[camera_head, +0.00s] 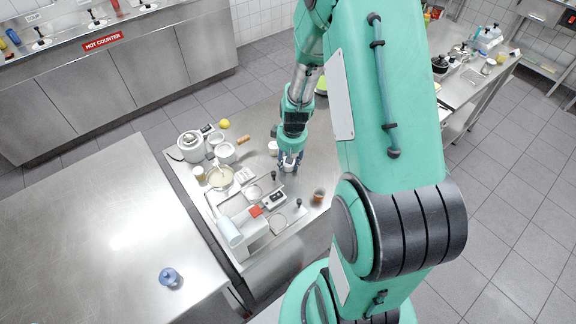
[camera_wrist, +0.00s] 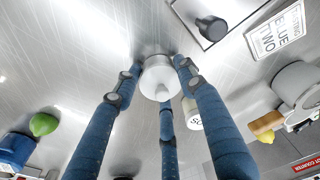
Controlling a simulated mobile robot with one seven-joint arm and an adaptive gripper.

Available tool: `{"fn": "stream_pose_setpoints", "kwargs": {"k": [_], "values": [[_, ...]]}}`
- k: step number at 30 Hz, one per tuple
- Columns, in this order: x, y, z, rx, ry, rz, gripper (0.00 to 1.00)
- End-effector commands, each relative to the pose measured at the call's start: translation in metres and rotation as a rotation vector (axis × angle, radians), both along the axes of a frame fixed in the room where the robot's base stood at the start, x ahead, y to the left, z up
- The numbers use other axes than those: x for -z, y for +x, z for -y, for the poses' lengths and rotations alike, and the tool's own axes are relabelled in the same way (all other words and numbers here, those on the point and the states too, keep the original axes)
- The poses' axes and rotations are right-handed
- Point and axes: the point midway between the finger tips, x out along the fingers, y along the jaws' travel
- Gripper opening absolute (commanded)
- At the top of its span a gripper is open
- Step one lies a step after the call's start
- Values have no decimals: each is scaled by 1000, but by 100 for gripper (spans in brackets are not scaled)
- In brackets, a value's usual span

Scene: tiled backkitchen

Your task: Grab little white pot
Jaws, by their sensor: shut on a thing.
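The little white pot (camera_wrist: 158,80) is in the middle of the wrist view, between the blue fingers of my gripper (camera_wrist: 158,75). The fingers are closed around it, with parts of them close against its sides. The pot is over a brushed metal surface; I cannot tell whether it touches it. In the head view my gripper (camera_head: 288,168) is low over the middle of the metal table, and the pot (camera_head: 290,163) shows only partly between the fingers.
A white jar with lettering (camera_wrist: 191,114) stands close beside the held pot. A small brown jar (camera_head: 318,197) stands at the right.

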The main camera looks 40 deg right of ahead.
Motion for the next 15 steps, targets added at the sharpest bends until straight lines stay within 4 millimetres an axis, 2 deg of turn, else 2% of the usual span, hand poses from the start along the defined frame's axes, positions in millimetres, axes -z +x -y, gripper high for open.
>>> {"fn": "stream_pose_setpoints", "kwargs": {"k": [8,15], "values": [[-3,0,0,0,0,1,10],[-24,1,0,-1,-1,3,10]]}}
